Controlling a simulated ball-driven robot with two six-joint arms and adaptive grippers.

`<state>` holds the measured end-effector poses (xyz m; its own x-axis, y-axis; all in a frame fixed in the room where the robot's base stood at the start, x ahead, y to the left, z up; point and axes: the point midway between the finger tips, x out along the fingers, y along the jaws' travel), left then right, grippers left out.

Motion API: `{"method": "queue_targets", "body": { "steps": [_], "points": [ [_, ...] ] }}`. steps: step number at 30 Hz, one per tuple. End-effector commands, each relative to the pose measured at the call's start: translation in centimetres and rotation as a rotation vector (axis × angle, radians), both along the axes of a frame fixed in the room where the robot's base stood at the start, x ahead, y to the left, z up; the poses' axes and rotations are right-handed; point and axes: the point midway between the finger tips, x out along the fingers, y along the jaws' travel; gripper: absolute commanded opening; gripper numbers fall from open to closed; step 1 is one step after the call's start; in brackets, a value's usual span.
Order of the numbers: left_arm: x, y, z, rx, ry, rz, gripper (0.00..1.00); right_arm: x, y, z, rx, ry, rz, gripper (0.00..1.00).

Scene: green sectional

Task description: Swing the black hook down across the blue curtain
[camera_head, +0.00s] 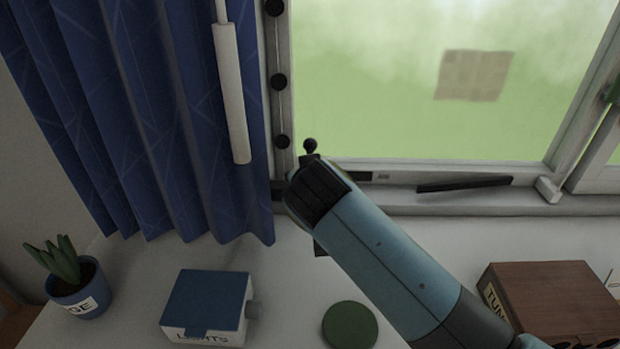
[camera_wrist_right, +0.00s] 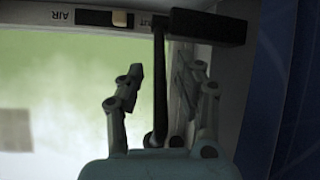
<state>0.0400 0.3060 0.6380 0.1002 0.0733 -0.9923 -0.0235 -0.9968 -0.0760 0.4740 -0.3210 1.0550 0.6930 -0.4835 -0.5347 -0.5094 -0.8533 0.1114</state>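The blue curtain (camera_head: 150,110) hangs in folds at the left of the head view, and its edge shows at the right of the wrist view (camera_wrist_right: 295,100). The black hook (camera_wrist_right: 160,85) shows in the wrist view as a thin rod coming from a black block on the window frame. My right gripper (camera_wrist_right: 158,95) has its fingers apart, one on each side of the rod, which lies closer to the right-hand finger. In the head view my right arm covers most of the hook and the fingers; a small black knob stands above the wrist. My left gripper is not in view.
A white wand (camera_head: 232,95) hangs before the curtain. A black bar (camera_head: 465,184) lies on the window sill. Below are a potted plant (camera_head: 75,285), a blue-topped box (camera_head: 208,300), a green disc (camera_head: 350,325) and a brown box (camera_head: 550,295). A vent slider (camera_wrist_right: 122,19) is left of the hook.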

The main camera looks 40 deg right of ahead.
Motion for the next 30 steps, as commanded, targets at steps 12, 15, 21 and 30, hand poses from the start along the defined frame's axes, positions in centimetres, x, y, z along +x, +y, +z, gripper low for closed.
{"method": "queue_targets", "body": {
  "steps": [12,15,21,30],
  "points": [
    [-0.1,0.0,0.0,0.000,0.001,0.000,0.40,0.1,0.0,3.9,0.001,-0.006,-0.001,0.35],
    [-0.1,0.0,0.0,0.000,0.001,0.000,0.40,0.1,0.0,6.0,0.000,-0.006,-0.002,0.35],
    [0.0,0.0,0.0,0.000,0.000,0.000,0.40,0.1,0.0,9.1,0.000,-0.003,-0.001,0.35],
    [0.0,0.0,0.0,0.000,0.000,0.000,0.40,0.0,0.0,10.0,0.000,0.001,0.000,0.35]
  ]
}}
